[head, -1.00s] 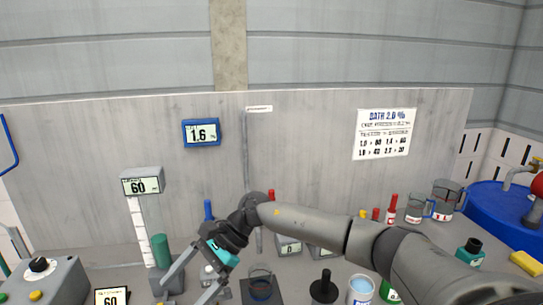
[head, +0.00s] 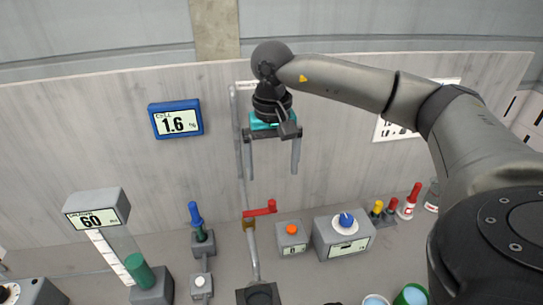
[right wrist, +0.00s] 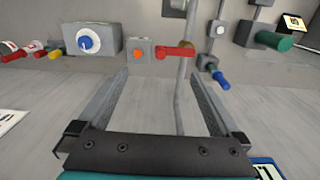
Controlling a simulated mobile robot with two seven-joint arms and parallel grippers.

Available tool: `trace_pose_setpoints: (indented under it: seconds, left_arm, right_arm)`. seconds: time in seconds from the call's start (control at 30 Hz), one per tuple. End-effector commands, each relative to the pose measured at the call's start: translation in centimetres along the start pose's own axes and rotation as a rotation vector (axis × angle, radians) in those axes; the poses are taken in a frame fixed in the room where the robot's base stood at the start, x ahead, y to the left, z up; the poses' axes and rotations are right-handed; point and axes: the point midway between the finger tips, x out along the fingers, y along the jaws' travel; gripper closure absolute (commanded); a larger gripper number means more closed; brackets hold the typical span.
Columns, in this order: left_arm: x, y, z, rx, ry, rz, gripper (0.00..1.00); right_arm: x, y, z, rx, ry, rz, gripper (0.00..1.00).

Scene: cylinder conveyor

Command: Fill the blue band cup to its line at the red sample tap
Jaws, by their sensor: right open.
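In the right wrist view the red handle (right wrist: 175,53) lies just beyond the fingertips. Below the pipe, a dark square stand (head: 243,297) is cut by the bottom edge, with a dark round shape on it; I cannot make out the blue band cup there. My right gripper (head: 271,172) is open and empty, pointing down above the red handle and apart from it. It also shows in the right wrist view (right wrist: 156,80). My left gripper is out of view.
A blue lever valve (head: 196,215) stands left, an orange-button box (head: 291,238) and a blue-knob box (head: 346,222) right. A green cylinder (head: 138,269) is further left. The wall display (head: 176,119) reads 1.6.

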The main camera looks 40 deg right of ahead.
Motion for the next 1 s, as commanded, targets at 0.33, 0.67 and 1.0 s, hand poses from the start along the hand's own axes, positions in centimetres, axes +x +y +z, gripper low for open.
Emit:
trace_pose_setpoints:
  seconds: [0.33,0.67,1.0]
  left_arm:
    - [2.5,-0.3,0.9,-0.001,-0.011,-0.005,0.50]
    - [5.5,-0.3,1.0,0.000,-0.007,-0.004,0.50]
    - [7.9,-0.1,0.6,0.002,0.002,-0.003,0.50]
  right_arm:
    - [3.6,0.0,0.1,0.003,-0.003,-0.001,0.00]
    - [7.7,-0.1,0.1,0.003,-0.003,-0.002,0.00]
    - [10.6,-0.1,0.0,0.004,-0.002,-0.003,0.00]
